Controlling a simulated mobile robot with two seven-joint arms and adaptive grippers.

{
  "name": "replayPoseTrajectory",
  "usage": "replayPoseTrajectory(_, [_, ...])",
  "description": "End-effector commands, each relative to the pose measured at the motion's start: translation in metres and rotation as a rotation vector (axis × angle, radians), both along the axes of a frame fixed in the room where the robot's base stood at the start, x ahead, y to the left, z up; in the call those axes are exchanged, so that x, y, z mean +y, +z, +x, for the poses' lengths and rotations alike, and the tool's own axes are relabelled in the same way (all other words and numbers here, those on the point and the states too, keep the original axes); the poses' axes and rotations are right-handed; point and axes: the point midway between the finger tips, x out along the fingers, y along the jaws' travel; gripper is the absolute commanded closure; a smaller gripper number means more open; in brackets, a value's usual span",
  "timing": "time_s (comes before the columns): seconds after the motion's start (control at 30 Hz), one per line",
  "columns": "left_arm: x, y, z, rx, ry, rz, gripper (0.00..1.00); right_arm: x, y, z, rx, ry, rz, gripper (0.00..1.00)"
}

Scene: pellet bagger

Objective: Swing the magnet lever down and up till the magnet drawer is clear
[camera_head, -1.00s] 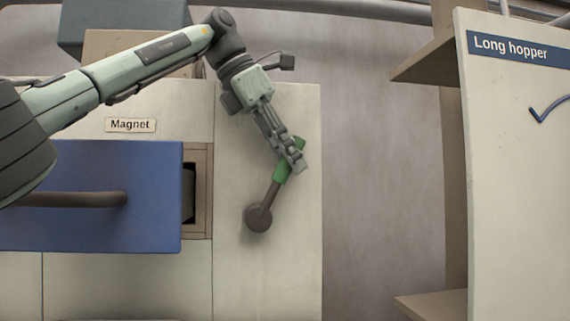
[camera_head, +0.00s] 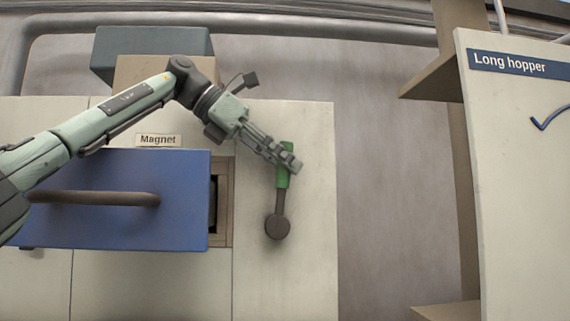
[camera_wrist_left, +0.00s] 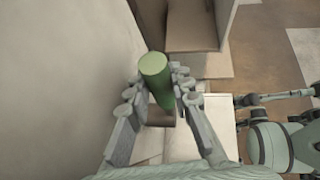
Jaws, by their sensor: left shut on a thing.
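The magnet lever has a green grip (camera_head: 284,165) and a dark arm on a round brown pivot (camera_head: 277,227), on the pale panel right of the drawer. It stands nearly upright, grip above the pivot. My left gripper (camera_head: 288,164) is shut on the green grip. In the left wrist view the grip (camera_wrist_left: 156,75) shows between the two fingers (camera_wrist_left: 160,95). The blue magnet drawer (camera_head: 180,225) with its brown bar handle stands out from a framed opening (camera_head: 223,200), under the "Magnet" label (camera_head: 158,140). Its inside is hidden. My right gripper is not in view.
The long hopper panel (camera_head: 520,180) stands at the right, with brown ledges (camera_head: 435,80) on its left side. Bare wall lies between it and the magnet panel. A grey-blue box (camera_head: 150,45) is behind my left arm.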

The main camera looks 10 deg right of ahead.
Motion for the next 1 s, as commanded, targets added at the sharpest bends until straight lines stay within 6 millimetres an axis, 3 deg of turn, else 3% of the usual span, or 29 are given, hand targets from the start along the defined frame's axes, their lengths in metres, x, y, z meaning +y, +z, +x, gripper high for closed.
replayPoseTrajectory(0.17, [0.0,0.001,0.0,-0.001,-0.001,-0.002,1.0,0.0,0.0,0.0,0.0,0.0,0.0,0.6])
replayPoseTrajectory(0.2, [0.0,0.001,0.0,-0.002,0.0,-0.002,0.74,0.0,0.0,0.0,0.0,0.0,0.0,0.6])
replayPoseTrajectory(0.33, [0.0,0.001,0.0,0.0,0.0,-0.001,0.58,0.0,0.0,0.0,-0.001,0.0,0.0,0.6])
replayPoseTrajectory(0.67, [0.002,0.002,0.0,-0.001,0.001,0.0,0.57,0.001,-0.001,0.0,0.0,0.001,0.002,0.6])
replayPoseTrajectory(1.0, [0.042,0.032,-0.009,-0.001,0.002,-0.003,0.57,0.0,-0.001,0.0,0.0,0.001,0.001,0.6])
